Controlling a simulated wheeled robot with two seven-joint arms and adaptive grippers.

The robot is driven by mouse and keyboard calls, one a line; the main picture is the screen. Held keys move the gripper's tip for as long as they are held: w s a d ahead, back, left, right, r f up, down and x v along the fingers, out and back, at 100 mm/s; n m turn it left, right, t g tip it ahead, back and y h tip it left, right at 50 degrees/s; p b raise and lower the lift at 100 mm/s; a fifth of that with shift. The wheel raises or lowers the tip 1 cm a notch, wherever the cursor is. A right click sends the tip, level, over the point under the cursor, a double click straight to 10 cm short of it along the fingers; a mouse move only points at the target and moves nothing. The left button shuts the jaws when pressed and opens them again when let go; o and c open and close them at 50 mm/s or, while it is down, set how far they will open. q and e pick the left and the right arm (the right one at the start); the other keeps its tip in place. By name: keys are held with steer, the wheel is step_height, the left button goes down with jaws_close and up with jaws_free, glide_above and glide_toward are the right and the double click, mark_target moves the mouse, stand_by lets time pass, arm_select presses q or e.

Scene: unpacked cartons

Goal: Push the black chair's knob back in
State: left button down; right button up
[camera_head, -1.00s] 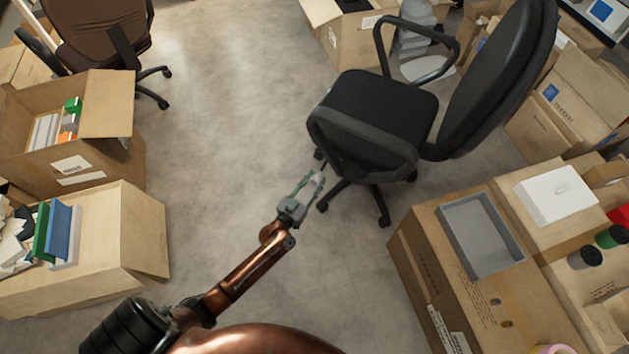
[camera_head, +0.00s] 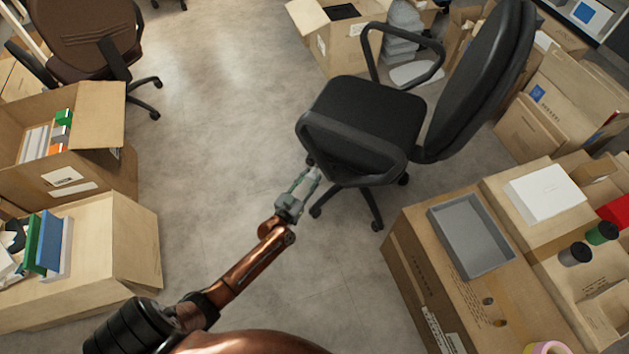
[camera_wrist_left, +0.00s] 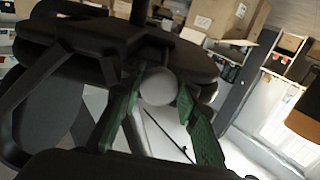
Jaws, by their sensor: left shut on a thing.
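The black chair (camera_head: 365,115) stands on the floor right of centre in the head view, with its armrests, tilted backrest and star base showing. My left gripper (camera_head: 309,176) reaches up from below to the near left underside of its seat. In the left wrist view a round grey knob (camera_wrist_left: 157,87) sits between the green pads of my left gripper (camera_wrist_left: 155,95), which is shut on it. The dark underside of the chair (camera_wrist_left: 110,45) is right behind and above. In the head view the knob is hidden by the fingers and seat. My right gripper is not in view.
Cartons with folders (camera_head: 130,235) stand at the left. A brown chair (camera_head: 80,35) is at the far left. The floor (camera_head: 215,130) between is clear.

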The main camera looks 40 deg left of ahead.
arm_select(q)
steer(key=c, duration=1.8)
jaws_free()
steer(key=shift+w+d, duration=0.1)
steer(key=shift+w, duration=0.05)
steer(key=o, duration=0.3)
steer(key=s, duration=1.2)
steer(key=shift+d, duration=0.4)
